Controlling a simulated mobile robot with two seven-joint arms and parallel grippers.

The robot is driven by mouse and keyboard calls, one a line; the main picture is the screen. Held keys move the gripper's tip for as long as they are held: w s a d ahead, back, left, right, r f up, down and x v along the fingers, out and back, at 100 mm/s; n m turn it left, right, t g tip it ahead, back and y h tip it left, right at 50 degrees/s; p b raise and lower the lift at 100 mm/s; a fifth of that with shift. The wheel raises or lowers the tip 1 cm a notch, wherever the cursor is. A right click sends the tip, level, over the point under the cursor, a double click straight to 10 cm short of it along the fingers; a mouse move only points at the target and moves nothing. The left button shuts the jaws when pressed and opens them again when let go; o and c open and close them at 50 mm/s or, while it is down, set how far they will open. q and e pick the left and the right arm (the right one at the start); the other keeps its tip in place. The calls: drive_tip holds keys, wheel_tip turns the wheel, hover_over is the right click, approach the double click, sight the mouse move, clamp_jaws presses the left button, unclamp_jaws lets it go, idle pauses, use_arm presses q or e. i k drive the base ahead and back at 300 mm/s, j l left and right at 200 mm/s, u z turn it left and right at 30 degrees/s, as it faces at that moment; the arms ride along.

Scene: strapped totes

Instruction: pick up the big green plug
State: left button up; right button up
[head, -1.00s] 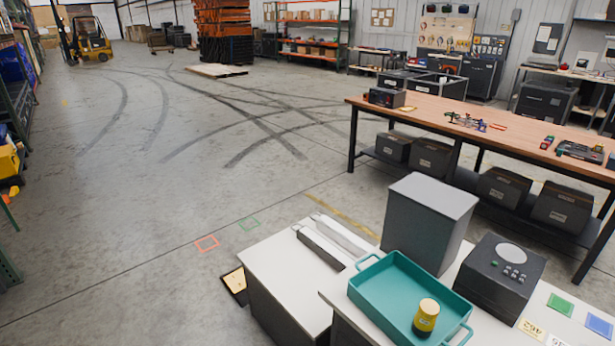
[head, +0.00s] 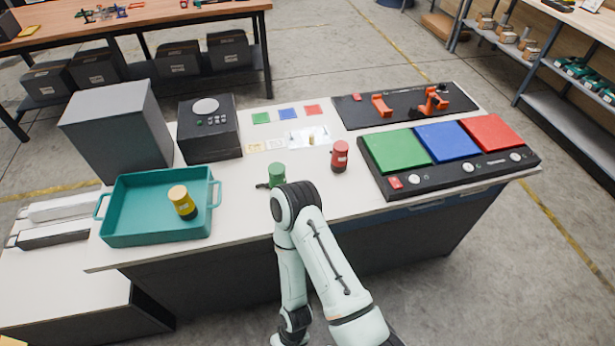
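A green plug (head: 277,173) stands on the white worktop just beyond the black joint of my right arm, which covers its lower part. A small dark piece beside its lower left may be part of my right gripper (head: 263,186); the rest of that gripper is hidden, so I cannot tell whether it is open or touches the plug. A red plug (head: 339,156) stands to the right. A yellow plug (head: 182,201) stands in the teal tray (head: 140,238). My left gripper is not in view.
A grey box (head: 118,130) and a black device (head: 209,130) stand behind the tray. A black panel with green, blue and red pads (head: 447,142) lies right. Behind it is a dark board (head: 405,104) with orange parts. Small coloured cards (head: 288,114) lie at the back.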

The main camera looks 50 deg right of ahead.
sight(273, 182)
drive_tip(key=z, duration=1.5)
